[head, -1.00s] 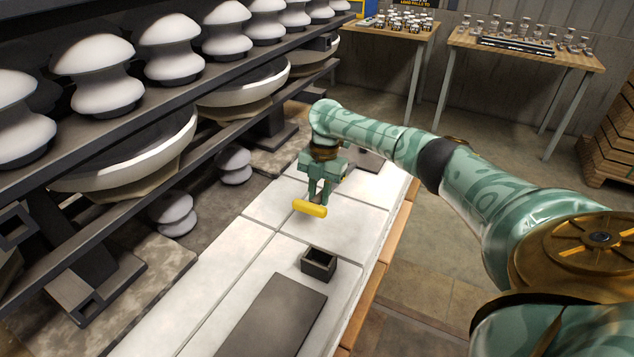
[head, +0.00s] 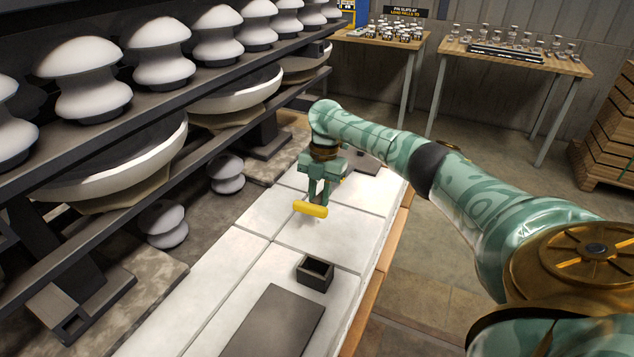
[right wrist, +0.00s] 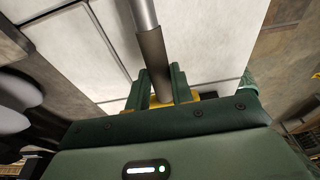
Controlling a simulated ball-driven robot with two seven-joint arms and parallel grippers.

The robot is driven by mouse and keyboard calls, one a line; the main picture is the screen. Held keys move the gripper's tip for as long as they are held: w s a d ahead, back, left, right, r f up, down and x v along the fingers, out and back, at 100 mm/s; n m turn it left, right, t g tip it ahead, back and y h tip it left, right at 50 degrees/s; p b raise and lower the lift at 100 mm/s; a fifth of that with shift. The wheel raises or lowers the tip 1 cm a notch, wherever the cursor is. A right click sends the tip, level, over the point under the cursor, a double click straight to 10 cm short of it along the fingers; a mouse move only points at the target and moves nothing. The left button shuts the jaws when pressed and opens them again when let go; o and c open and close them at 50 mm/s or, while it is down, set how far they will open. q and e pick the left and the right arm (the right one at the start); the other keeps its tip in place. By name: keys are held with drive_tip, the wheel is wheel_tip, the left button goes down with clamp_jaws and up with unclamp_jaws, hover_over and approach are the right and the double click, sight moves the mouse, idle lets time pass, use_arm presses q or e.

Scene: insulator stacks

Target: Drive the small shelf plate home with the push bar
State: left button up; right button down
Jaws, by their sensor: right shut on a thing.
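My right gripper (head: 321,192) is shut on the push bar, whose yellow end (head: 310,208) shows below the fingers in the head view, above the white bench top. In the right wrist view, the bar's grey rod with a dark sleeve (right wrist: 152,50) runs between the two green fingers, with yellow at their base. I cannot tell whether either is the small shelf plate. My left gripper is out of view.
A small dark open box (head: 314,272) stands on the white bench top (head: 240,262). A dark rack (head: 150,105) with white insulators and large bowls runs along the left. Wooden tables (head: 515,62) with small parts stand at the back.

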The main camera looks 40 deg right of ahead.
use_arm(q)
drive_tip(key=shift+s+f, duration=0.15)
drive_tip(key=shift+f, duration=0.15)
use_arm(e)
drive_tip(key=shift+w+d, duration=0.15)
drive_tip(key=shift+d, duration=0.3)
use_arm(q)
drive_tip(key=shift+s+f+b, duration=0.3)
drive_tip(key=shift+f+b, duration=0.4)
drive_tip(key=shift+b, duration=0.3)
use_arm(e)
drive_tip(key=shift+w+d, duration=0.25)
drive_tip(key=shift+d, duration=0.6)
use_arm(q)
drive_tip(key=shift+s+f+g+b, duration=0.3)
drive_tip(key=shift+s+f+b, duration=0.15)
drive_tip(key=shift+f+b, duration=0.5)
use_arm(e)
drive_tip(key=shift+w+d, duration=0.2)
drive_tip(key=shift+d, duration=0.3)
drive_tip(key=shift+w+d, duration=0.15)
drive_tip(key=shift+d, duration=0.35)
use_arm(q)
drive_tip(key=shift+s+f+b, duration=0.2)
drive_tip(key=shift+b, duration=0.25)
use_arm(e)
drive_tip(key=shift+w+d, duration=0.15)
drive_tip(key=shift+d, duration=0.3)
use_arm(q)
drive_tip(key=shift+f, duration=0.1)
